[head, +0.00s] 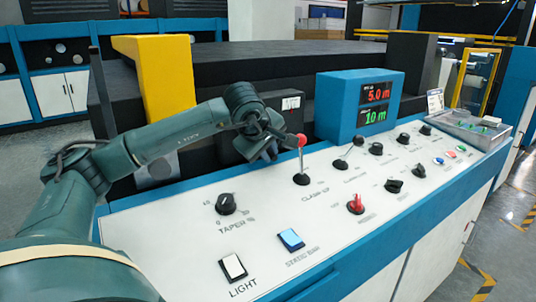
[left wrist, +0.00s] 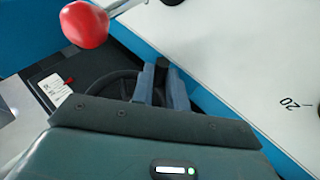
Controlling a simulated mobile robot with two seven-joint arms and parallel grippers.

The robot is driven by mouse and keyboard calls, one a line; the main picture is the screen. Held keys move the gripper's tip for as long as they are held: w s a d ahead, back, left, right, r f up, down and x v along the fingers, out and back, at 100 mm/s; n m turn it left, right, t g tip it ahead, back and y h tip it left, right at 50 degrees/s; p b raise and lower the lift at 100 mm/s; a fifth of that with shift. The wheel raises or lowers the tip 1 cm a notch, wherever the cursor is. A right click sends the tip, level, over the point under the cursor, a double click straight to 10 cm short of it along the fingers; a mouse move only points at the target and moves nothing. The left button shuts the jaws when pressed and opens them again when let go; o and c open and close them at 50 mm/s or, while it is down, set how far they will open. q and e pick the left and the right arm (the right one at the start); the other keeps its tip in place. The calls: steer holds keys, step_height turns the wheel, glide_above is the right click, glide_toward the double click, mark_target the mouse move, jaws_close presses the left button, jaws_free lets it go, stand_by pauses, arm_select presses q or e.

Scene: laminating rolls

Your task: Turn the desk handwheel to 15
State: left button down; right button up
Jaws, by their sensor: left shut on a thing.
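The handwheel (left wrist: 108,84) shows in the left wrist view as a dark round wheel, partly covered by my left gripper (left wrist: 161,78). The gripper's two fingers are shut on a dark part at the wheel's right side, seemingly its handle. A white label (left wrist: 56,89) with a small red mark lies left of the wheel; no number on it is readable. In the head view my left gripper (head: 268,150) reaches down at the back edge of the desk (head: 185,240), in front of a dark box, and hides the wheel. My right gripper is not in view.
A lever with a red ball (head: 302,140) stands close right of my left gripper; the ball also shows large in the left wrist view (left wrist: 85,24). Several knobs and switches cover the desk. A blue display (head: 360,100) reads 5.0 m and 10 m. A yellow post (head: 160,75) stands behind my arm.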

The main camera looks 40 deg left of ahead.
arm_select(q)
steer(key=c, duration=1.4)
jaws_free()
steer(key=shift+p+v, duration=0.3)
steer(key=shift+v, duration=6.35)
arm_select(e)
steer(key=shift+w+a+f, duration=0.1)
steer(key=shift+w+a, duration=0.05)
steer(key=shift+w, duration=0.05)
arm_select(q)
steer(key=shift+w+r, duration=0.1)
steer(key=shift+w, duration=0.05)
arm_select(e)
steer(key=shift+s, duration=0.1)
